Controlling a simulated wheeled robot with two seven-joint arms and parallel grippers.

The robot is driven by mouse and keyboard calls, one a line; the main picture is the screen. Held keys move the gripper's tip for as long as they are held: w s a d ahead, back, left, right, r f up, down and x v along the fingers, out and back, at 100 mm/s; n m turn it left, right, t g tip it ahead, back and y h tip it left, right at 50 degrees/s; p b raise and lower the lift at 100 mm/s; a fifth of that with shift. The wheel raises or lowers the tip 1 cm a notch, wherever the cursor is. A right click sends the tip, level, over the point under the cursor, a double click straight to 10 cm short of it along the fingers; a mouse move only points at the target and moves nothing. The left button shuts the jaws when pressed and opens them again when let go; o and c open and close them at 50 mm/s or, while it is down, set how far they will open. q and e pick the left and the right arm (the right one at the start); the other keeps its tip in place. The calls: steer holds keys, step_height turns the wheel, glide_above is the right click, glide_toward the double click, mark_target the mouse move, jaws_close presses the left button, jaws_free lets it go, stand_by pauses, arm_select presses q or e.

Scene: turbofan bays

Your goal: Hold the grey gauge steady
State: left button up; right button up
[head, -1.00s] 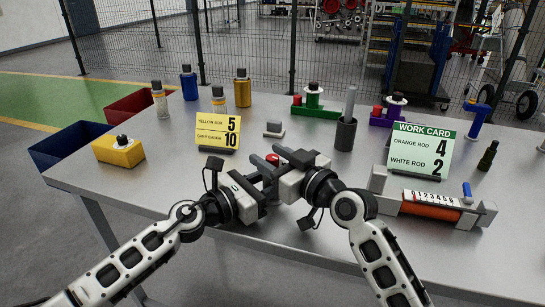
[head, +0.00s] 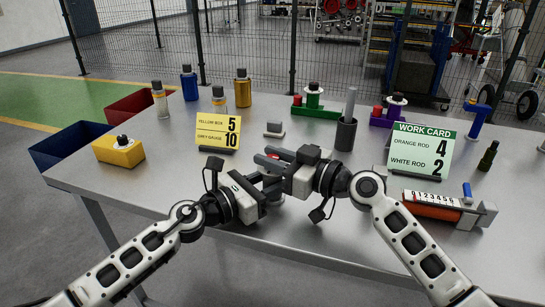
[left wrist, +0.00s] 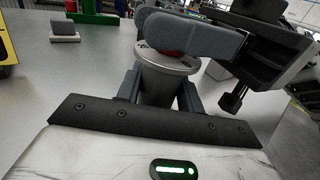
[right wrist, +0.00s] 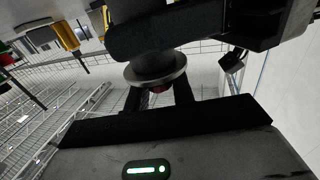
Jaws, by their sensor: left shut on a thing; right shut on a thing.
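The grey gauge (left wrist: 158,84) is a short grey cylinder with a wide rim. It stands between the fingers of my left gripper (left wrist: 158,92), which is shut on it. A red part (left wrist: 172,53) shows on its top, under the grey fingers of my right gripper (head: 270,162). My right gripper is shut on that red part from above; the fingers hide most of it. The right wrist view shows the gauge's round rim (right wrist: 152,73) close to the fingers. In the head view my left gripper (head: 272,181) sits just below the right one, and the gauge's body is mostly hidden.
A yellow card (head: 218,131) reads yellow box 5, grey gauge 10. A small grey block (head: 273,129), a dark cup (head: 346,134) and a green work card (head: 421,152) stand behind. Table at left front is clear.

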steer(key=shift+f+n+g+y, duration=0.1)
steer(key=shift+n+g+y, duration=0.45)
steer(key=shift+g, duration=0.25)
steer(key=o, duration=1)
steer(key=shift+c, duration=0.2)
steer(key=shift+d, duration=0.1)
steer(key=v, duration=0.7)
steer(key=shift+s+d, duration=0.15)
steer(key=shift+d, duration=0.05)
